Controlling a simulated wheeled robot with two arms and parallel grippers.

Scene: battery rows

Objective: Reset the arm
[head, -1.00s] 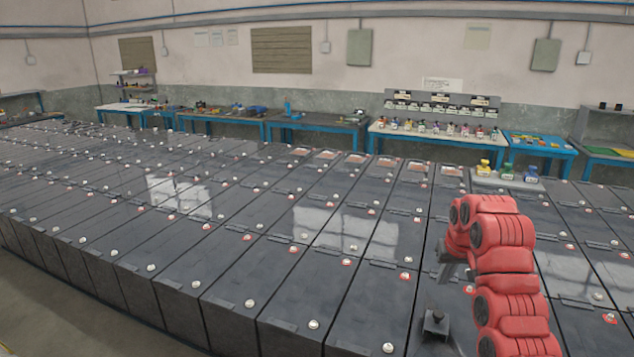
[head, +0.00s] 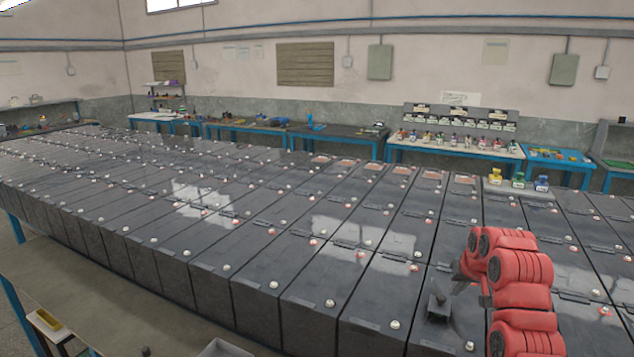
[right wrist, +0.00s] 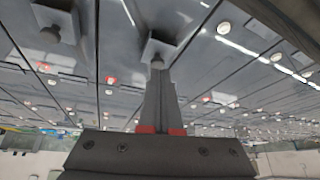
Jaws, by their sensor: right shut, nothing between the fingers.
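My right arm comes in at the lower right of the head view, with red ribbed links. My right gripper (head: 464,279) is a small dark shape at the left of those links, partly hidden by them, above the dark battery tops (head: 270,265). In the right wrist view its grey fingers (right wrist: 159,90) are together, with red bands at their base and nothing seen between them. A dark knob on a square plate (right wrist: 160,48) shows just past the fingertips; I cannot tell whether they touch. My left gripper is not in view.
Long rows of dark batteries with round terminals fill the middle. Yellow, green and blue bottles (head: 518,181) stand at the far edge. Blue-legged workbenches (head: 335,141) line the wall. A bare bench surface (head: 110,310) lies at the lower left.

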